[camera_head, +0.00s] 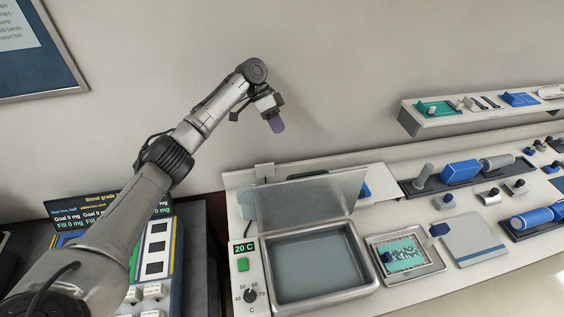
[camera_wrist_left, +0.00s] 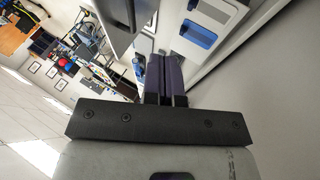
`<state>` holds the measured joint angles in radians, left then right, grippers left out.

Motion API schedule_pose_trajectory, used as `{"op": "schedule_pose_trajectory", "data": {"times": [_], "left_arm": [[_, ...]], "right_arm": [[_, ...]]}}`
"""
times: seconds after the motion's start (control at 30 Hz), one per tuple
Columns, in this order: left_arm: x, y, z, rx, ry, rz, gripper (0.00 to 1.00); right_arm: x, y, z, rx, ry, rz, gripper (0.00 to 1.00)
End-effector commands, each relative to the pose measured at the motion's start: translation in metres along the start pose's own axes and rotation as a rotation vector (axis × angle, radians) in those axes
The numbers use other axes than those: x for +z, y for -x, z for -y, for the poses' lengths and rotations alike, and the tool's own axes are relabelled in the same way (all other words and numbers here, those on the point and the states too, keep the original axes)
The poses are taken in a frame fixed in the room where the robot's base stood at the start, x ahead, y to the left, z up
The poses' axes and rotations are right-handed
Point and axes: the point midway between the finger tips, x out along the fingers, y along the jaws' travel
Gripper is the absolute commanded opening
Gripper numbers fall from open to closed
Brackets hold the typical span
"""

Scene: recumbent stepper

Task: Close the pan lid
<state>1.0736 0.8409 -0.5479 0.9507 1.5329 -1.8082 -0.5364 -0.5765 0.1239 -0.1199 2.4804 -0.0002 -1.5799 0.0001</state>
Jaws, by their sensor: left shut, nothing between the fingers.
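The pan (camera_head: 368,282) is a rectangular metal basin with greyish liquid, set in the white bench at the lower middle of the head view. Its lid (camera_head: 310,205) is a flat grey metal panel, raised and leaning back along the pan's rear edge, so the pan is uncovered. My left gripper (camera_head: 277,125) is up in front of the wall, above and behind the raised lid and apart from it. Its purple fingers are shut and empty. They also show in the left wrist view (camera_wrist_left: 164,78). My right gripper is not in view.
A 20 C display (camera_head: 244,247), a green button (camera_head: 242,264) and a knob (camera_head: 250,296) sit left of the pan. A tray with a teal rack (camera_head: 404,254) and a grey plate (camera_head: 473,238) lie to its right. A shelf (camera_head: 480,115) is at the back right.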

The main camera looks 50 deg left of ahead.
Motion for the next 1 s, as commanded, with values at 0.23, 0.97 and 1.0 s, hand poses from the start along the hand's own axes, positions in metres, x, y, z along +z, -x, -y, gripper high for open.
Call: {"op": "schedule_pose_trajectory", "data": {"times": [0.23,0.97,1.0], "left_arm": [[0.002,-0.007,-0.001,0.007,-0.109,0.014,0.0],[0.007,-0.111,-0.02,0.005,-0.11,0.015,0.0],[0.007,-0.113,-0.023,0.004,-0.11,0.015,0.0]], "right_arm": [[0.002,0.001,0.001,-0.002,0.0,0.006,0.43],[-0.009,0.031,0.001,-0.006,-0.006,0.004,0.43],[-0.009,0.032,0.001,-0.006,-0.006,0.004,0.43]]}}
